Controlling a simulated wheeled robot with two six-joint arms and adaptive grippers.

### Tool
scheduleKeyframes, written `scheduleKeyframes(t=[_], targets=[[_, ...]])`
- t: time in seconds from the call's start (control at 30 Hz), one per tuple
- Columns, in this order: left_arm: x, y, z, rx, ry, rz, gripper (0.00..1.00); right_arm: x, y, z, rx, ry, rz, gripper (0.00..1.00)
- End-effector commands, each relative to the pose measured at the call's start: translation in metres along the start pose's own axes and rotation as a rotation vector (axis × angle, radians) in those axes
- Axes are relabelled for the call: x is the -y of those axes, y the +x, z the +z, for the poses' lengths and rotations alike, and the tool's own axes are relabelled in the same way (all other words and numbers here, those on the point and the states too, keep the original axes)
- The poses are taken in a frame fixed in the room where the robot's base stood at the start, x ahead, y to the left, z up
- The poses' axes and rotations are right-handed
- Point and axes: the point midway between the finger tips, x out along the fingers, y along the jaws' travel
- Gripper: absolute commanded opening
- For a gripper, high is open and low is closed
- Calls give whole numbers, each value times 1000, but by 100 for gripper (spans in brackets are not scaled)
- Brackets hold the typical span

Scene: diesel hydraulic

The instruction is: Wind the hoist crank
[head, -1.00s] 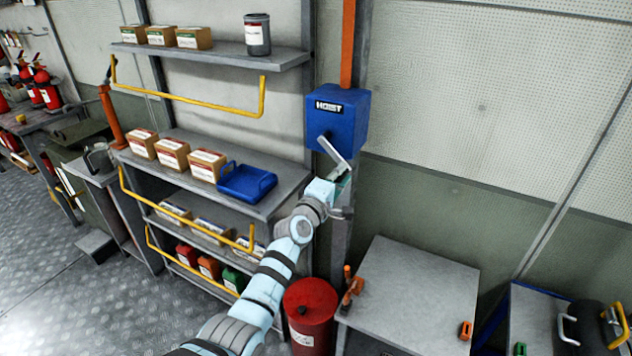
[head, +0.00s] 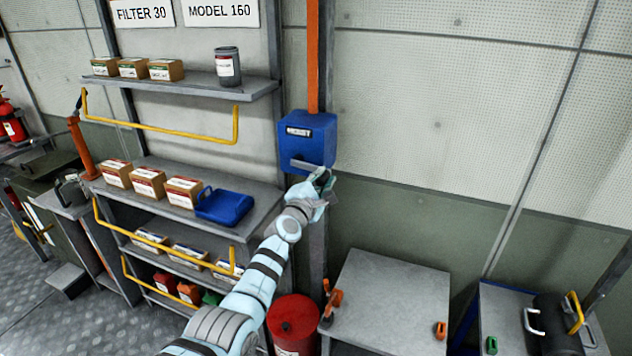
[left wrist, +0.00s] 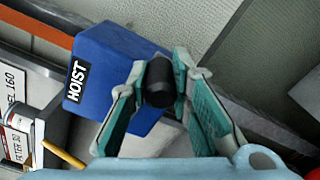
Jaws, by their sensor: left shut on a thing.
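The blue hoist box (head: 308,135), with a HOIST label, is mounted on a grey post below an orange upright. Its grey crank arm (head: 306,165) points right and slightly down across the lower front of the box. My left gripper (head: 323,181) is at the outer end of the crank arm, just below the box's lower right. In the left wrist view, the black crank handle (left wrist: 160,82) sits between the two teal fingers, which are shut on it. The blue box (left wrist: 112,72) is behind it there. My right gripper is not in view.
Shelves with cartons, yellow rails and a blue tray (head: 223,206) stand left of the post. A red drum (head: 293,322) stands below. A grey cabinet (head: 390,295) with an orange clamp is at lower right. The wall right of the box is clear.

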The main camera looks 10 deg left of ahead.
Motion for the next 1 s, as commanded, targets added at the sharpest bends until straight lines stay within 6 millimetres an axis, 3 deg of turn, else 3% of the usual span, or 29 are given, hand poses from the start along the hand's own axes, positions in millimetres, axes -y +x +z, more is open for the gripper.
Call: scheduleKeyframes(t=[0.47, 0.5, 0.6, 1.0], targets=[[-6, 2, 6, 8, 4, 11, 0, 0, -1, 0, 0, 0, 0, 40], [-7, 2, 6, 8, 4, 11, 25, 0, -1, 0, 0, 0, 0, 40], [-6, 2, 6, 7, 4, 10, 40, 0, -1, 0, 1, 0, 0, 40], [-7, 2, 8, 11, 6, 5, 40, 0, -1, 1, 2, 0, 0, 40]])
